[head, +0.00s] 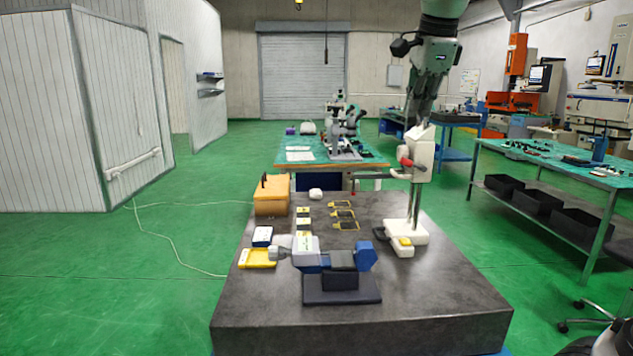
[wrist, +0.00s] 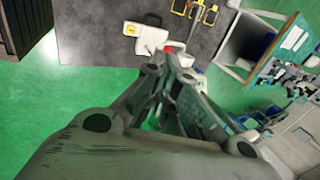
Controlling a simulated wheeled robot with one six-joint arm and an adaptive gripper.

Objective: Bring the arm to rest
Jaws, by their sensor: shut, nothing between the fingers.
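My gripper (head: 420,112) hangs from the top of the head view, pointing down at the right side of the dark stone table (head: 400,310). Its fingers are shut and empty. Its tips appear close to the top of a white height gauge (head: 420,158) that stands on the table; I cannot tell if they touch. In the wrist view my gripper (wrist: 172,62) shows its linkages converging, with the gauge's white base (wrist: 150,40) beyond the tips and green floor beneath.
The stone table holds a blue and grey device (head: 340,262), an orange wooden box (head: 271,195), yellow-framed items (head: 342,214) and small boxes. A bench with microscopes (head: 345,125) stands behind. A workbench (head: 565,165) is at right. Open green floor (head: 165,270) lies left.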

